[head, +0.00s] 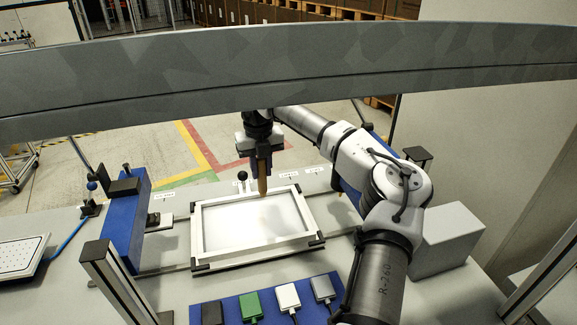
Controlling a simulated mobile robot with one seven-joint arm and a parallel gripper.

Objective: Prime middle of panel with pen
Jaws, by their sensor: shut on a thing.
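The panel (235,238) is a pale sheet inside a light frame with dark corner pieces, lying on the grey worktable.
A blue block (125,225) stands left of the frame. A blue mat (265,302) with several small coloured boxes lies in front. A grey box (447,240) stands at the right. A wide grey beam (290,68) crosses the upper view.

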